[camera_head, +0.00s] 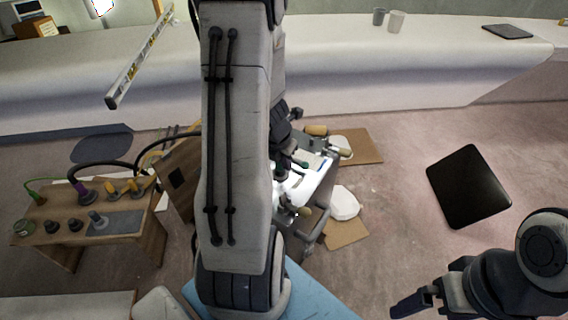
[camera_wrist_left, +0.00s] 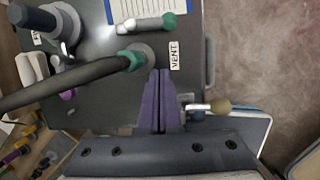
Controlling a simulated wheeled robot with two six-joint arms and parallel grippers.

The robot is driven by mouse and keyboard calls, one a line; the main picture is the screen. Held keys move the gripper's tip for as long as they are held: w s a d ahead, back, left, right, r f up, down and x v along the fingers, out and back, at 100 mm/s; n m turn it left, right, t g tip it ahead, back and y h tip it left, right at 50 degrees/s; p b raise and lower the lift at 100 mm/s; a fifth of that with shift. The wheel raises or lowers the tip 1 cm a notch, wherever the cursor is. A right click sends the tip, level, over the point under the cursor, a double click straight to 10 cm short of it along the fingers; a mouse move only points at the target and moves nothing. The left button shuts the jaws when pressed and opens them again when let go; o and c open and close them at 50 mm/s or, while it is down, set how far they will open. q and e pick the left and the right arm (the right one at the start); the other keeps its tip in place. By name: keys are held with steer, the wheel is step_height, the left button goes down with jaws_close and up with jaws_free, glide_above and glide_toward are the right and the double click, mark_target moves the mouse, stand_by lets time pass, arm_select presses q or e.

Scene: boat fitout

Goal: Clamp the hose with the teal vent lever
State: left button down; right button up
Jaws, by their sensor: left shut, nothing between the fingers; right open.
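In the left wrist view the pale vent lever (camera_wrist_left: 148,25) with its teal knob lies roughly level across the grey panel (camera_wrist_left: 95,88), above the VENT label (camera_wrist_left: 174,56). Below it the black hose (camera_wrist_left: 65,82) comes in from the left and ends in a teal collar (camera_wrist_left: 129,60) at a round grey fitting (camera_wrist_left: 147,54). I cannot tell how fully it is seated. My left gripper (camera_wrist_left: 160,72) is shut and empty, its purple fingertips just below the fitting. In the head view my left arm hides much of the panel. My right gripper (camera_head: 412,301) is open and empty, low on the right.
Another lever with a tan knob (camera_wrist_left: 219,106) sits right of my left fingers. A grey post-like fitting (camera_wrist_left: 50,22) stands at the panel's upper left. In the head view, a wooden table (camera_head: 60,215) with fittings and hoses stands left. A black mat (camera_head: 468,186) lies on open floor right.

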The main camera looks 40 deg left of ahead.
mark_target(294, 162)
arm_select(q)
steer(key=b+x, duration=0.2)
steer(key=x, duration=0.2)
steer(key=shift+s+f, duration=0.1)
steer(key=shift+f, duration=0.05)
steer(key=shift+w+a+p, duration=0.15)
steer(key=shift+w+p, duration=0.5)
steer(key=shift+w, duration=0.5)
steer(key=shift+w+a, duration=0.1)
steer(key=shift+w, duration=0.25)
steer(key=shift+w+f, duration=0.15)
steer(key=shift+w, duration=0.3)
arm_select(e)
steer(key=shift+f, duration=0.65)
arm_select(q)
steer(key=shift+a+p, duration=0.1)
steer(key=shift+p, duration=0.2)
